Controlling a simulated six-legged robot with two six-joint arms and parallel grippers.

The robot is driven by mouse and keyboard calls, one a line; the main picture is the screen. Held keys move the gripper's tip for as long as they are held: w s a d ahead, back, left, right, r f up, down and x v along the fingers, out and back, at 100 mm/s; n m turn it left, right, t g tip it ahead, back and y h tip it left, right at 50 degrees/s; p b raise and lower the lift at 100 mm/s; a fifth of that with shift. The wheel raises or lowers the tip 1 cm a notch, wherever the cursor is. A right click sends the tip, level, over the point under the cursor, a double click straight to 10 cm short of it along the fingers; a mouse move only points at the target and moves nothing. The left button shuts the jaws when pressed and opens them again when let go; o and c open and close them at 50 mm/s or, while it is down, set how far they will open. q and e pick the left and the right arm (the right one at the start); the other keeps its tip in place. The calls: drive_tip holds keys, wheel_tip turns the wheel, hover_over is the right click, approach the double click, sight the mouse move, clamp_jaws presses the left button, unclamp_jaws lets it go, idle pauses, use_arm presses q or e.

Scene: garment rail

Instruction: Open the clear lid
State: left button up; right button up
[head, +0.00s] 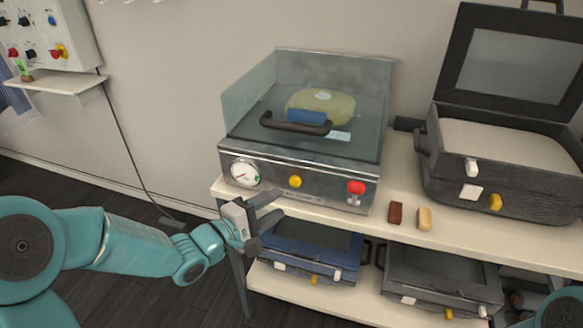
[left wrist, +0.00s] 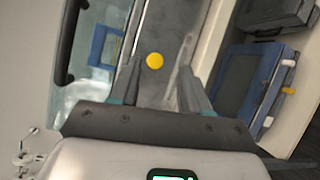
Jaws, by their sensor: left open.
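The clear lid (head: 360,105) covers the top of a grey metal machine (head: 325,182) on the upper shelf and looks shut. A dark curved handle (head: 297,124) is at its front; in the left wrist view the handle (left wrist: 72,45) is at the upper left. A yellowish item with a blue part shows through the lid. My left gripper (head: 272,207) is open and empty, in front of the machine's lower front and below the handle, apart from it. In the left wrist view its fingers (left wrist: 160,88) point toward the front panel. My right gripper is out of view.
The front panel has a gauge (head: 244,172), a yellow button (head: 295,181) and a red knob (head: 356,187). A red block (head: 395,213) and a tan block (head: 424,218) lie right of it. An open black case (head: 505,180) stands further right. Cases (head: 305,250) fill the lower shelf.

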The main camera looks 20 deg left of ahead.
sight(288, 130)
use_arm(q)
drive_tip(key=s+a+r+m+t+b, duration=0.25)
drive_tip(key=a+r+b, duration=0.2)
drive_tip(key=r, duration=0.65)
drive_tip(key=shift+t, duration=0.45)
drive_tip(key=p+x, duration=0.1)
drive_tip(key=x, duration=0.6)
drive_tip(key=p+x, duration=0.1)
drive_tip(key=x, duration=0.7)
drive_tip(key=shift+w+a+f, duration=0.15)
drive_tip(key=shift+w+f, duration=0.05)
drive_tip(key=shift+w, duration=0.1)
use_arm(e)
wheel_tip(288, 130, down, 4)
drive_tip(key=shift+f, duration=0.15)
use_arm(q)
drive_tip(key=shift+c, duration=0.3)
clamp_jaws()
